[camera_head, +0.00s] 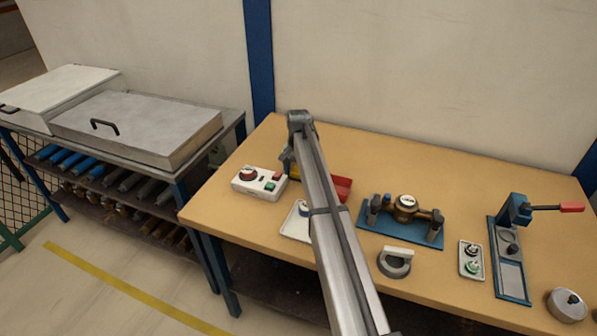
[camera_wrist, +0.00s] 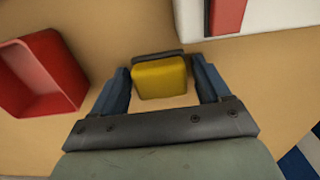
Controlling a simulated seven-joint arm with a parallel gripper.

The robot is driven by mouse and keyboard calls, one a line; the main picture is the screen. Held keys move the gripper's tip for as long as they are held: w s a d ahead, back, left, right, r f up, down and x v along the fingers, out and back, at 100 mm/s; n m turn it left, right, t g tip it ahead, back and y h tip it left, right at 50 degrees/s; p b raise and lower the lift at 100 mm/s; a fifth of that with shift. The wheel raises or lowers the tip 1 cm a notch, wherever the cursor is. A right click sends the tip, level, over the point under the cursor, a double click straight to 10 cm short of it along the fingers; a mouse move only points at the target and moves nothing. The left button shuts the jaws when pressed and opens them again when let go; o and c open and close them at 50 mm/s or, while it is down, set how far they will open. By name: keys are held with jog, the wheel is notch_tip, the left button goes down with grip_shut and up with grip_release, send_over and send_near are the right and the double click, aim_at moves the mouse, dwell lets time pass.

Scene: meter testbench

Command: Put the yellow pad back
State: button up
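The yellow pad (camera_wrist: 161,79) shows in the wrist view between the two blue fingers of my gripper (camera_wrist: 160,72), with a dark strip along its far edge. Gaps show between the pad and both fingers, so my gripper is open and not holding it. In the head view my gripper (camera_head: 287,160) points down over the table between the control box and the red tray. A small bit of yellow (camera_head: 295,173) shows beside it there; my arm hides the rest. The red tray (camera_wrist: 75,92) is at the left in the wrist view, apart from the pad.
The white control box (camera_head: 252,187) with red and green buttons stands just left of my gripper. A white tray (camera_head: 293,228) lies nearer, partly behind my arm. A blue fixture with a brass meter (camera_head: 405,206) is to the right. Bare table (camera_head: 370,165) lies behind it.

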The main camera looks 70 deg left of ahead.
jog(key=shift+o, duration=0.8)
notch_tip(320, 180, up, 12)
jog(key=shift+r, duration=0.2)
dwell(0.4)
